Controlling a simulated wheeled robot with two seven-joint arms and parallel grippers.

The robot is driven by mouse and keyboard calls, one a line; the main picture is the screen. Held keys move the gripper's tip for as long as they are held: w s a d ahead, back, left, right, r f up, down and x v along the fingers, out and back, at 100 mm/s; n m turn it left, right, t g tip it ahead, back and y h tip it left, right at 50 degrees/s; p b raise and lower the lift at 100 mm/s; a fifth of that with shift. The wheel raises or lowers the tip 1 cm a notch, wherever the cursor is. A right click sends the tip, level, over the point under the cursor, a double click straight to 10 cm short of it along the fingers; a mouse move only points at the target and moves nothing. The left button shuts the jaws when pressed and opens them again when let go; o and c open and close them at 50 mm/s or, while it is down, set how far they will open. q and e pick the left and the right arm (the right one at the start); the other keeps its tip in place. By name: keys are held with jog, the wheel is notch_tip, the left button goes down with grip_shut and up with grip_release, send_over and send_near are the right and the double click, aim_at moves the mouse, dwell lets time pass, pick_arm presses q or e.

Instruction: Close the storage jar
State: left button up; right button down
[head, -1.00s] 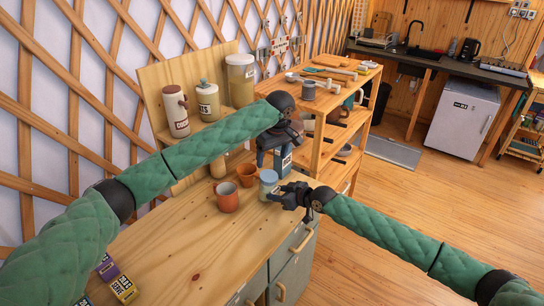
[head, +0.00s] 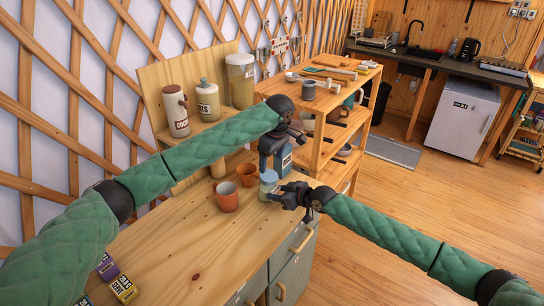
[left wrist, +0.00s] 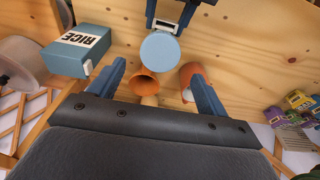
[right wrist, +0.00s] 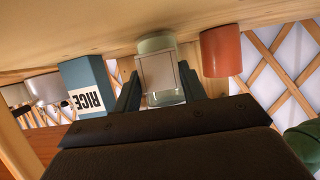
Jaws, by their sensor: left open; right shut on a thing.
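The storage jar (head: 268,190) stands on the wooden worktop near its right edge, small and pale, with a round light-blue top. In the left wrist view that blue top (left wrist: 172,55) shows as a full disc from above; I cannot tell how firmly it sits. My right gripper (head: 280,190) is shut on the jar from the side. In the right wrist view the greenish jar body (right wrist: 156,44) is between its fingers, with a square pale plate in front. My left gripper (head: 266,165) is open and empty above the jar, fingers pointing down.
Canisters (head: 208,101) stand on the shelf behind. Small boxes (head: 123,289) lie at the front left. The worktop's middle is clear.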

aim_at(269, 175)
pick_arm(q)
jog(key=shift+w+a+f, duration=0.1)
jog(key=shift+a+f, duration=0.05)
jog(key=shift+f, duration=0.95)
jog(key=shift+w+a+f, duration=0.1)
jog(key=shift+w+f, duration=0.05)
jog(key=shift+f, duration=1)
jog(key=shift+w+a+f, duration=0.1)
jog(key=shift+a+f, duration=0.05)
jog(key=shift+f, duration=0.95)
